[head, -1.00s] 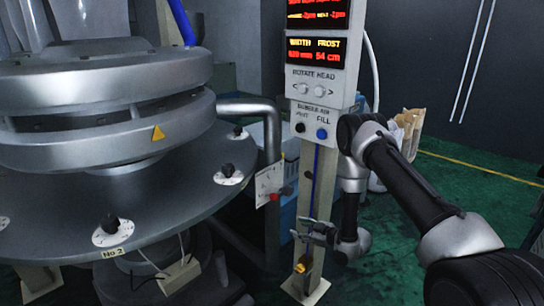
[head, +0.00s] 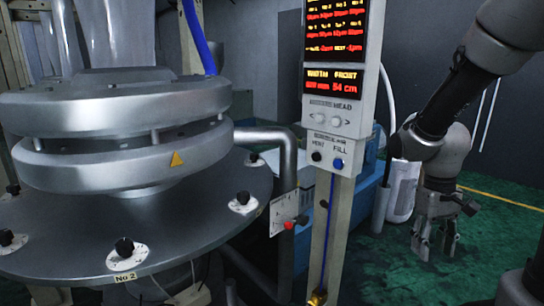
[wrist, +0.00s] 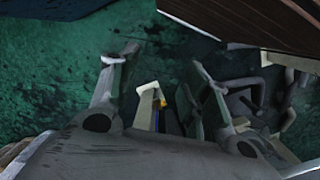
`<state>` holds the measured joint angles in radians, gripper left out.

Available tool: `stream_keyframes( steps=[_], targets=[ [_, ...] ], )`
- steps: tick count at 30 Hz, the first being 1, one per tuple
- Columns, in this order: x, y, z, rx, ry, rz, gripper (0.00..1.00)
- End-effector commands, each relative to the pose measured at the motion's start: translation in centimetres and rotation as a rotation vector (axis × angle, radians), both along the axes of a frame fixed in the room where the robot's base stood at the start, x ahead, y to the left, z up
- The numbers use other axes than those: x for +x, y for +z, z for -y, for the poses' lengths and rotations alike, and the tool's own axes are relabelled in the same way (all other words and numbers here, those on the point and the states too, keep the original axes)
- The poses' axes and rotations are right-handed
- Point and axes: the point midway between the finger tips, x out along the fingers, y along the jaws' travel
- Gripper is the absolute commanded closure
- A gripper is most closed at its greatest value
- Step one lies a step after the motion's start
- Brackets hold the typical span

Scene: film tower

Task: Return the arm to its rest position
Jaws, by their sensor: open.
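My gripper (head: 434,243) hangs at the right of the head view, pointing down at the green floor, with its fingers apart and nothing between them. My arm is folded above it, with the elbow high at the upper right. In the wrist view my gripper (wrist: 150,85) shows its two fingers spread over the floor and the foot of a post. The post with the control panel (head: 343,70) stands to the left of my gripper, clear of it.
The round metal die (head: 110,120) and its table with several knobs fill the left. A pipe (head: 286,165) with a white card stands beside the post. A blue machine (head: 365,195) is behind the post. The green floor (head: 490,235) at right is open.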

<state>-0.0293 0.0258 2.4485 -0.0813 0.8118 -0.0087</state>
Motion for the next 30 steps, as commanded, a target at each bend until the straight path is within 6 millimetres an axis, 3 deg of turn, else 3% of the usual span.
stream_keyframes(
  steps=[1, 6, 15, 21, 30],
  targets=[
    [-1.4, 2.0, -0.1, 0.008, -0.023, 0.024, 0.53],
    [-5.8, 7.1, -0.6, 0.044, -0.074, 0.124, 0.53],
    [-8.4, 13.3, -0.7, 0.074, -0.089, 0.442, 0.53],
    [-8.9, 14.9, -0.6, 0.077, -0.089, 0.518, 0.53],
    [-8.8, 14.9, -0.6, 0.076, -0.09, 0.519, 0.53]
  ],
)
